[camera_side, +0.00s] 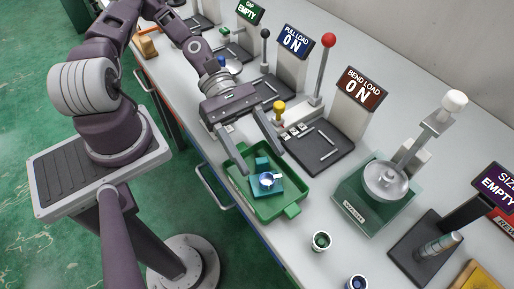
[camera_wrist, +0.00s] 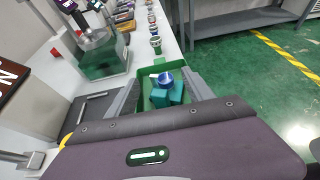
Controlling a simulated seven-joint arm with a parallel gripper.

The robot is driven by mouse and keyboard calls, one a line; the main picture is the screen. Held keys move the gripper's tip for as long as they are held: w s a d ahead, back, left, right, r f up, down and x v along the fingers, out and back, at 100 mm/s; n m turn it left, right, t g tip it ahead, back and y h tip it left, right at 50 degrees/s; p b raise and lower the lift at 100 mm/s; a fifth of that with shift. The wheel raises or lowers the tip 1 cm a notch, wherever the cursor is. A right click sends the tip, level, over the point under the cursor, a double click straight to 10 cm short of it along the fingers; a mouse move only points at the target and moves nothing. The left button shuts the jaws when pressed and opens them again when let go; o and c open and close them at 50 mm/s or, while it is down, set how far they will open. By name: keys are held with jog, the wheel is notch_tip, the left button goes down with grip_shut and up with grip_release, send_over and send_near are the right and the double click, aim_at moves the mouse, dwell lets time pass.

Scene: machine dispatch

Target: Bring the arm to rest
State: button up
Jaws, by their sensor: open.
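My gripper (camera_side: 257,149) is open above a green tray (camera_side: 289,210) near the front edge of the bench, in the side view. Its two fingers reach down over the tray, apart from each other. In the tray lie a teal block (camera_side: 261,162) and a wider teal piece (camera_side: 262,190) with a small silver and blue round part (camera_side: 267,179) on it. The wrist view shows the round part (camera_wrist: 165,79) and the teal blocks (camera_wrist: 157,98) between the open fingers (camera_wrist: 165,85). Nothing is held between the fingers.
Behind the tray stand the BEND LOAD station (camera_side: 358,88) and PULL LOAD station (camera_side: 297,42), with a red-knobbed lever (camera_side: 328,41). A green-based machine (camera_side: 361,209) with a lever stands to the right. Two small cups (camera_side: 320,242) stand near the front edge.

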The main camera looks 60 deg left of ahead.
jog(key=w+a+m+y, duration=0.2)
jog(key=m, duration=0.1)
jog(key=a+m+y, duration=0.1)
jog(key=m, duration=0.1)
jog(key=shift+w, duration=0.4)
jog(key=w+m, duration=0.1)
jog(key=w, duration=0.1)
jog(key=w+d+r+m+y, duration=0.1)
jog(key=shift+w+m, duration=0.1)
jog(key=shift+m, duration=0.2)
jog(key=shift+d+m+g+y, duration=0.1)
jog(key=shift+m+g+y, duration=0.2)
jog(key=shift+m+y, duration=0.35)
jog(key=shift+w+d+r+m+y, duration=0.15)
jog(key=shift+d+r+m+y, duration=0.1)
jog(key=shift+m+y, duration=0.45)
jog(key=s+a+r+m+t+y, duration=0.3)
jog(key=s+a+r, duration=0.2)
jog(key=r, duration=0.3)
jog(key=s+a+r+m+t+y, duration=0.3)
jog(key=s+a+r, duration=0.3)
jog(key=r, duration=0.3)
jog(key=shift+s+m+t+y, duration=0.3)
jog(key=shift+s+m+y, duration=0.15)
jog(key=shift+s+m, duration=0.25)
